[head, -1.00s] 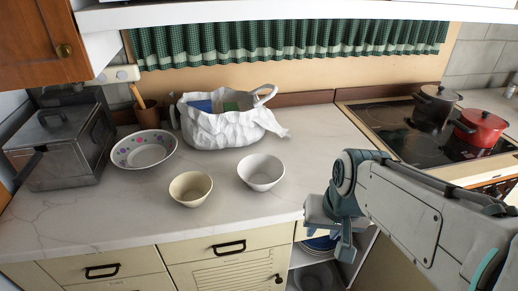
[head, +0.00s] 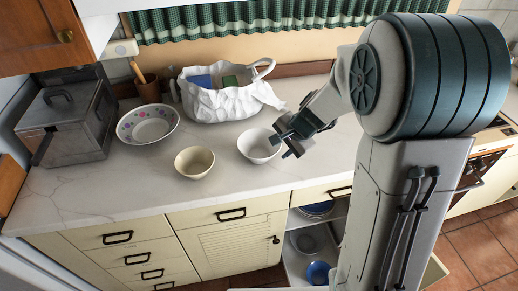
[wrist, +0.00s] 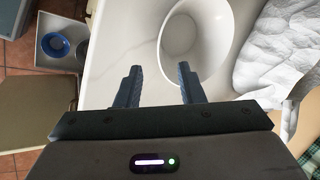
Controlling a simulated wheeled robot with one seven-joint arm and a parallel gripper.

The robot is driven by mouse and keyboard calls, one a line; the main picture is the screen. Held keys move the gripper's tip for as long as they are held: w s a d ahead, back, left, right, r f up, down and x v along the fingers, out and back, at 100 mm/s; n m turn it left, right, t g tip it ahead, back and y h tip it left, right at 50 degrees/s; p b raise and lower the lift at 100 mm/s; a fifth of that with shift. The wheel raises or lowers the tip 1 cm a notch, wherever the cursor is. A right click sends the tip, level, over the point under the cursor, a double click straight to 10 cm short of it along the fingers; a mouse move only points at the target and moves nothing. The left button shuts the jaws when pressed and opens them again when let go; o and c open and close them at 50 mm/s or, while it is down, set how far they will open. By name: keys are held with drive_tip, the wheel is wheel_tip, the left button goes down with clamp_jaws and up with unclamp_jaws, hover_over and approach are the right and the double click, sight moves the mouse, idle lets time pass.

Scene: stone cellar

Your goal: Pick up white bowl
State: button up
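The white bowl (head: 257,147) stands upright and empty on the marble counter. It also shows in the wrist view (wrist: 196,38), just beyond the fingers and a little to the right. My gripper (head: 283,142) is right beside the bowl's right rim in the head view. In the wrist view my gripper (wrist: 157,82) has its two fingers apart, with nothing between them but counter surface and the bowl's near edge. I cannot tell whether a finger touches the rim.
A cream bowl (head: 194,163) stands to the left of the white bowl. A patterned bowl (head: 147,124), a white bag (head: 222,104) and a metal box (head: 68,122) stand behind and left. Open shelves (head: 297,262) lie below the counter edge. Counter front is clear.

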sight(273, 154)
drive_tip(key=x, duration=0.8)
drive_tip(key=shift+w+a+f, duration=0.1)
drive_tip(key=shift+w+a, duration=0.05)
clamp_jaws()
